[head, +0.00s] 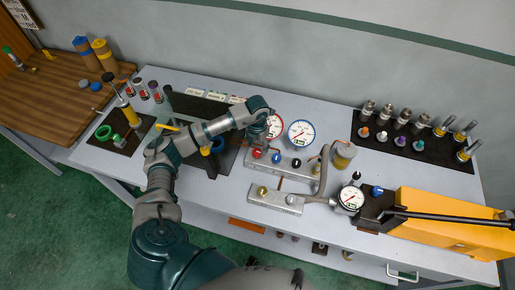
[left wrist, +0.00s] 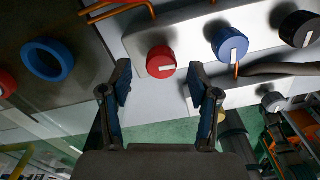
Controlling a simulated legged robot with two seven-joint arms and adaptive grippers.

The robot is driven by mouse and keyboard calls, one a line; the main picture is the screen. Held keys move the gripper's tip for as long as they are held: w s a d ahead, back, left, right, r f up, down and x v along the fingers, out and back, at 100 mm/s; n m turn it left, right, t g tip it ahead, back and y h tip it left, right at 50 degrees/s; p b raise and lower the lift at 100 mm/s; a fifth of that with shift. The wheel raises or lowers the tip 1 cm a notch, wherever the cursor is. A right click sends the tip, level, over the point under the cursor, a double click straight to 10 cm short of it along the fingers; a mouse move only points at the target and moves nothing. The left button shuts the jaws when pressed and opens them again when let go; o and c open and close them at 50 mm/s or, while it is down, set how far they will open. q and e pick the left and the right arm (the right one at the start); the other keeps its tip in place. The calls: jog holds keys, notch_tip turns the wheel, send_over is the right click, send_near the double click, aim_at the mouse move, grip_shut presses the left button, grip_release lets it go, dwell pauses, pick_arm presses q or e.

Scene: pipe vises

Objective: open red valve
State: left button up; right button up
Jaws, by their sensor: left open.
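The red valve (head: 257,153) is a round knob on a grey manifold block, at the left end of a row with a blue knob (head: 277,158) and a black knob (head: 297,163). In the left wrist view the red valve (left wrist: 161,62) has a white mark and shows between and just beyond the fingertips. My left gripper (left wrist: 160,85) is open and empty, with a finger on each side of the knob and a visible gap to both. In the head view the left gripper (head: 262,136) hangs just above the red valve. My right gripper is not in view.
Two round gauges (head: 301,132) stand behind the manifold. A lower block (head: 275,198) with a yellow knob sits in front. A blue ring (left wrist: 47,60) lies left of the red valve. A yellow machine (head: 440,220) with a long black lever fills the table's right end.

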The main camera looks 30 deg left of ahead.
aim_at(257, 150)
pick_arm(q)
notch_tip(257, 150, up, 9)
jog(key=shift+w+r, duration=0.15)
dwell(0.6)
